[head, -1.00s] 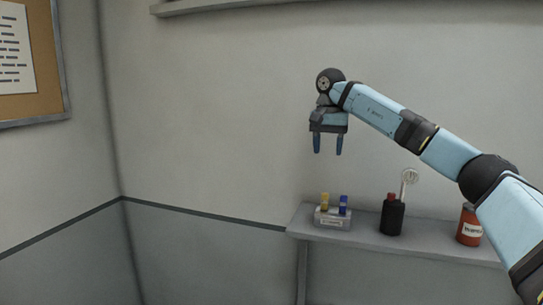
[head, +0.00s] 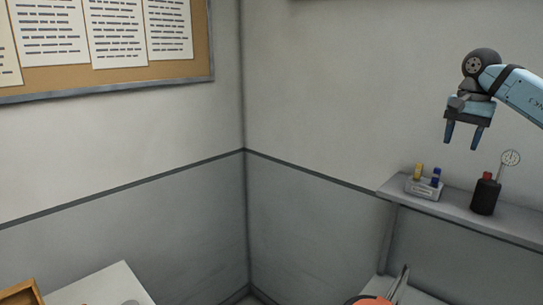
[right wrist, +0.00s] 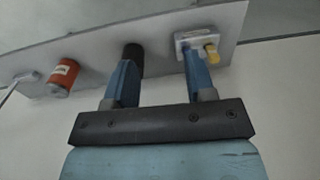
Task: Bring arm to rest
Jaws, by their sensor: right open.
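My right gripper (head: 462,134) is in the upper right of the head view, its two blue fingers pointing down, apart and empty. It hangs in the air above the grey shelf (head: 520,219) and touches nothing there. In the right wrist view the fingers of the right gripper (right wrist: 162,85) are spread with nothing between them. My left gripper is not in view.
The shelf holds a small block with yellow and blue pegs (head: 424,188), a black bottle (head: 485,196) with a round dial behind it, and a red can (right wrist: 63,78). A notice board (head: 200,70) hangs left. A white surface (head: 100,287) and an orange round thing (head: 368,300) show below.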

